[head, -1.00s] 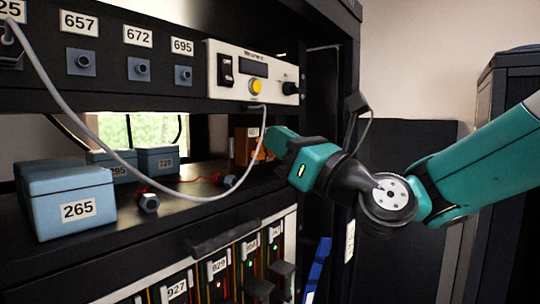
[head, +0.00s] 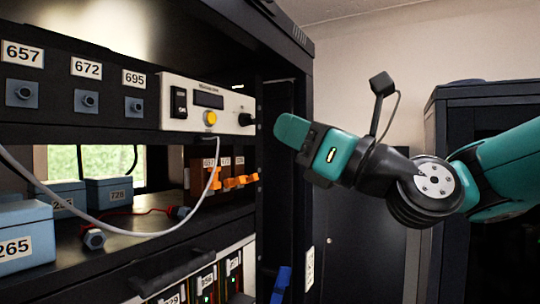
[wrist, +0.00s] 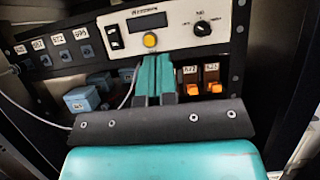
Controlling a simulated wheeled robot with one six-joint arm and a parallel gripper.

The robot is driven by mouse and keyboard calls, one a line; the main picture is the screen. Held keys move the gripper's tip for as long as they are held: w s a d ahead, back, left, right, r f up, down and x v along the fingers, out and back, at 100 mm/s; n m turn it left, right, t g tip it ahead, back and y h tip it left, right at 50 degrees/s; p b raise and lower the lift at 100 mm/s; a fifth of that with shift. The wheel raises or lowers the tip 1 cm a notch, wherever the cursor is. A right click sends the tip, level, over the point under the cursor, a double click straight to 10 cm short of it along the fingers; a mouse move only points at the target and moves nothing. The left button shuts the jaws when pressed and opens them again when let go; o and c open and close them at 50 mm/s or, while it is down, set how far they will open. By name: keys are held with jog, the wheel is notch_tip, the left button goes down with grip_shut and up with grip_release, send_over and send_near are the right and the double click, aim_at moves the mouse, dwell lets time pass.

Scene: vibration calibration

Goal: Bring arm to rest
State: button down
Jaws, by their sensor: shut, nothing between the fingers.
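My gripper (head: 291,130) is teal and held in the air in front of the right end of the rack. In the wrist view its two teal fingers (wrist: 155,80) are together with nothing between them. They point toward the lower edge of the white vibration panel (wrist: 180,28). In the head view this panel (head: 209,103) carries a black switch, a dark display, a yellow button and a black knob. The gripper appears apart from the rack.
Blue boxes (head: 24,233) and sensors on cables (head: 94,239) lie on the shelf. A grey cable (head: 75,211) hangs from the panel. Orange switches (head: 235,182) stand below it. A dark cabinet (head: 468,110) stands at right, with open space before the wall.

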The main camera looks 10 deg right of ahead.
jog(key=shift+s+d+r, duration=0.35)
jog(key=shift+d+r, duration=0.1)
jog(key=shift+r, duration=0.1)
jog(key=s+a+f+n+g+h+b, duration=0.1)
jog(key=s+f+n+g+h+b, duration=0.15)
jog(key=f+n, duration=0.5)
jog(key=s+a+f+n+g+h+b, duration=0.1)
jog(key=a+f+n+g+h+b, duration=0.2)
jog(key=f, duration=0.7)
jog(key=s+f+n+g+h+b, duration=0.1)
jog(key=s+f+n+g+b, duration=0.2)
jog(key=f+n, duration=0.5)
jog(key=s+d+f+n+g+h+b, duration=0.3)
jog(key=f+n, duration=0.4)
jog(key=f, duration=0.3)
jog(key=s+d+f+n+g+h+b, duration=0.3)
jog(key=s+f+n, duration=0.4)
jog(key=f, duration=0.4)
jog(key=shift+s+d+h+b, duration=0.15)
jog(key=shift+d+h+b, duration=0.45)
jog(key=shift+d, duration=0.35)
jog(key=shift+a+n, duration=0.1)
jog(key=shift+n, duration=0.15)
